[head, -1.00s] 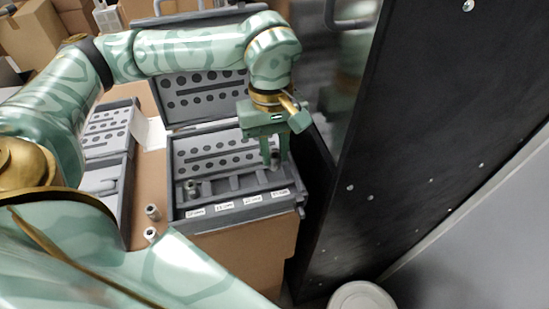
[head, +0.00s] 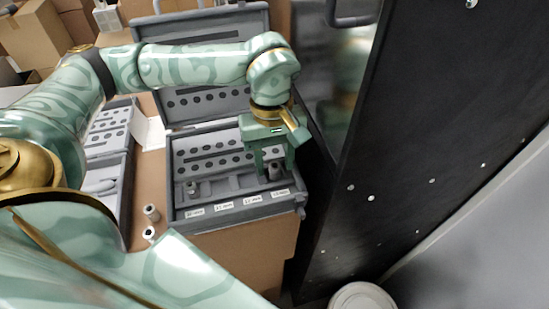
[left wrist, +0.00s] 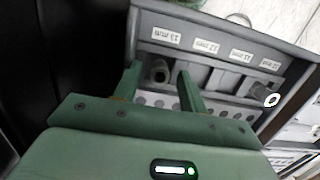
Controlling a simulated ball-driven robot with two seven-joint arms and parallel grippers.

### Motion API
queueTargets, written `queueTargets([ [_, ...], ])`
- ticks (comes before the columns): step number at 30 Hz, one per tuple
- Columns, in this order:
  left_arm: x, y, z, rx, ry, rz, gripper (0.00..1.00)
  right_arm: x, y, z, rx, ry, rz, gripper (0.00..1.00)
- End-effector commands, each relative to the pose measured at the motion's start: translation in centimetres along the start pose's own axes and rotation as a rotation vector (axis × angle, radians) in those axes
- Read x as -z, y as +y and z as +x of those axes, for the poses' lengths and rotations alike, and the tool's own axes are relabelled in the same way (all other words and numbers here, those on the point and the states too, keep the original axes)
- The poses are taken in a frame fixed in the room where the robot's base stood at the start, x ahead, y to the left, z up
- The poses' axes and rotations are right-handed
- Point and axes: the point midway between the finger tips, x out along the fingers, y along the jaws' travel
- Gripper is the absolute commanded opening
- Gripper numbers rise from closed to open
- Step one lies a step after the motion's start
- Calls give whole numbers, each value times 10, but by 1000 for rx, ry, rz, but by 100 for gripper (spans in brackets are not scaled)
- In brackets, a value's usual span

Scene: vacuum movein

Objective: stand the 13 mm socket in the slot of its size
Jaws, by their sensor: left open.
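The 13 mm socket (head: 274,171) is a grey metal cylinder in the rightmost slot of the open case's front row. In the left wrist view the socket (left wrist: 159,72) stands by the end label (left wrist: 165,36), which appears to read 13 mm. My left gripper (head: 275,168) is open above that slot, one finger on each side of the socket. In the left wrist view the gripper fingers (left wrist: 159,82) show gaps to the socket. The slot's floor and the socket's base are hidden. My right gripper is not in view.
Another socket (head: 191,188) stands in the leftmost slot. Two loose sockets, one (head: 151,212) behind the other (head: 149,233), stand on the cardboard left of the case (head: 235,213). A second case (head: 112,150) lies further left. A dark panel (head: 430,130) rises close on the right.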

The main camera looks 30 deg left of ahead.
Motion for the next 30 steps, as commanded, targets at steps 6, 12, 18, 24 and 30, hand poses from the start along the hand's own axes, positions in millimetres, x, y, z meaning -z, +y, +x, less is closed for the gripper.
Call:
queueTargets([
  [6, 0, 1, -42, -6, 5, -1, 42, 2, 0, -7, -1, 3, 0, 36],
  [12, 0, 1, -90, -6, 4, 0, 42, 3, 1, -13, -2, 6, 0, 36],
  [18, 0, 0, -116, -2, 1, -1, 42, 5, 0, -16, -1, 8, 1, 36],
  [24, 0, 0, -121, -1, 0, 0, 42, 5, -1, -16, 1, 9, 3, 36],
  [30, 0, 0, -121, -1, 0, 0, 42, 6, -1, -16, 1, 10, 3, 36],
])
